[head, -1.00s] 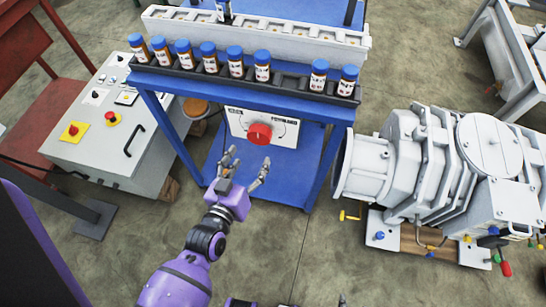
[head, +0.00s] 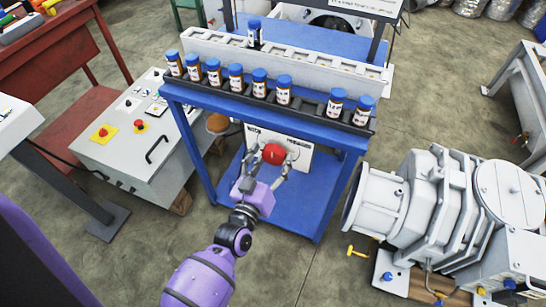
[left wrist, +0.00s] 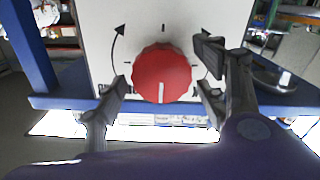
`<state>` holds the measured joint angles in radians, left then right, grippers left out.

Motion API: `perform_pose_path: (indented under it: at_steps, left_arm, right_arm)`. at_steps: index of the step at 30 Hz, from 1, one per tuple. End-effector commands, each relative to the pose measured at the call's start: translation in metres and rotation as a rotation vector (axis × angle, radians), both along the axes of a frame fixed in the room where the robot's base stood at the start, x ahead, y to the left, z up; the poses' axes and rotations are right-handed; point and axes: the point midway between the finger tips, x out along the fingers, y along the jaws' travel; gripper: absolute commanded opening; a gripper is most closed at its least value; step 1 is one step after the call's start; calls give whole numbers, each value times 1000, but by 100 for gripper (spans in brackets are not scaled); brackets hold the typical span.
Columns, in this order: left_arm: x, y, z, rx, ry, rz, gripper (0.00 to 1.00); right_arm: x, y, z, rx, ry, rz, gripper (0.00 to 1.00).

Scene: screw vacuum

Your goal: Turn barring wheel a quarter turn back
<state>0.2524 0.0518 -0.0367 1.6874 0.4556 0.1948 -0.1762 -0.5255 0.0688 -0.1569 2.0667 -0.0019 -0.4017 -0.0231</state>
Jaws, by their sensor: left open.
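The barring wheel looks to be the red knob (head: 273,154) on a white panel (head: 306,156) under the blue stand. In the left wrist view the red knob (left wrist: 161,73) has a scalloped rim, and its white mark points straight down. Curved black arrows are printed on the panel on both sides of it. My left gripper (head: 268,165) is open, one finger on each side of the knob. In the left wrist view its fingers (left wrist: 161,84) stand apart around the knob; contact cannot be told. My right gripper is not in view.
A rack (head: 222,93) of blue-capped bottles stands on the blue stand (head: 191,150) above the panel. A grey control box (head: 125,150) with red buttons is at left. A large white pump (head: 445,205) is at right. Floor between is clear.

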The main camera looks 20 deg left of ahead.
Motion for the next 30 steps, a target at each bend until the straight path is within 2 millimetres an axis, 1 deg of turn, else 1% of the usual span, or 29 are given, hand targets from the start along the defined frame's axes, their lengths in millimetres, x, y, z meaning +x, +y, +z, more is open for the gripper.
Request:
perform_pose_path:
  at_steps: [3, 10, 11, 20, 21, 30]
  left_arm:
    - [6, 0, 0, 0, 1, 0, 65]
    - [6, 0, -1, 0, 1, 0, 65]
    - [6, 0, 0, 0, 1, 0, 63]
    - [6, -1, 0, 1, 1, -1, 23]
    - [6, -1, 0, 1, 1, -1, 22]
    - [6, -1, 1, -45, 1, -2, 22]
  right_arm:
    - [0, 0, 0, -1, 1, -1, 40]
    - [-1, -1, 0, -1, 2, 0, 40]
    - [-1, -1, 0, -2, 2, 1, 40]
    - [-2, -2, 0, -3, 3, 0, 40]
    - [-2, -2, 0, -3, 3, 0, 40]
    - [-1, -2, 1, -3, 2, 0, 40]
